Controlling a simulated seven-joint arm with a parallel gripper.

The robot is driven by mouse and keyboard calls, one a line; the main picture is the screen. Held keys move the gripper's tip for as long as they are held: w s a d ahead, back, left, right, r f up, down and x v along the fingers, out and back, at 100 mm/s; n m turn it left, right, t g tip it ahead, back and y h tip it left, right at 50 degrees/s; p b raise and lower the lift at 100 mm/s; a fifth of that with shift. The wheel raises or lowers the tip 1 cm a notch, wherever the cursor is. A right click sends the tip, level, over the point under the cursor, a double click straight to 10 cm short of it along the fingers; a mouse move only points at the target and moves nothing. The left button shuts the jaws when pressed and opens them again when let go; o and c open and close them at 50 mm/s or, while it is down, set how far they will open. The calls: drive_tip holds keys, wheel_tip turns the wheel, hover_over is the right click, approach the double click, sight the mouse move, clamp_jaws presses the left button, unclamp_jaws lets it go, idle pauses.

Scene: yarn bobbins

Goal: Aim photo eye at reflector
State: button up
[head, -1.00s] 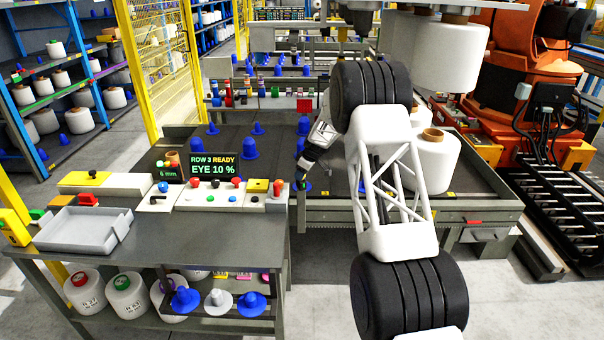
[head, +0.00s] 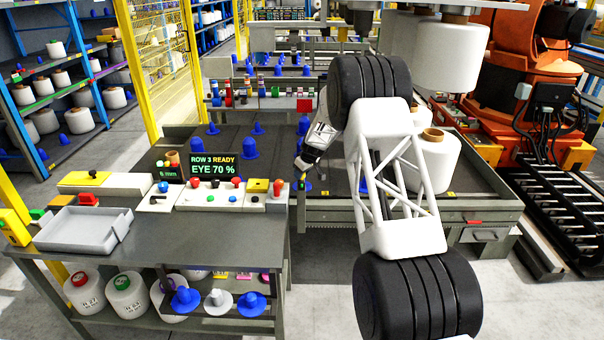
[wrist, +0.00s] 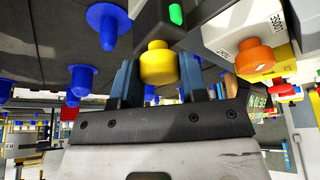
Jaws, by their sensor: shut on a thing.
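My gripper (head: 302,178) is at the right end of the control panel, beside the dark bed. In the wrist view my gripper (wrist: 158,80) has its two blue-grey fingers on either side of a yellow knob (wrist: 158,63) and is shut on it. The knob joins a dark housing with a lit green lamp (wrist: 175,14), apparently the photo eye. The display (head: 213,164) reads "ROW 3 READY" and "EYE 70 %". A red square plate (head: 304,105) stands beyond the bed; I cannot tell whether it is the reflector.
The control panel (head: 222,197) carries several coloured buttons near my gripper. Blue cones (head: 250,149) stand on the dark bed. A grey tray (head: 82,230) sits on the bench at left. A white bobbin (head: 433,165) stands right of my arm.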

drive_tip(key=shift+m, duration=0.4)
drive_tip(key=o, duration=0.9)
drive_tip(key=shift+s+r, duration=0.1)
drive_tip(key=shift+r, duration=0.1)
drive_tip(key=shift+v, duration=3.7)
drive_tip(key=shift+s, duration=0.1)
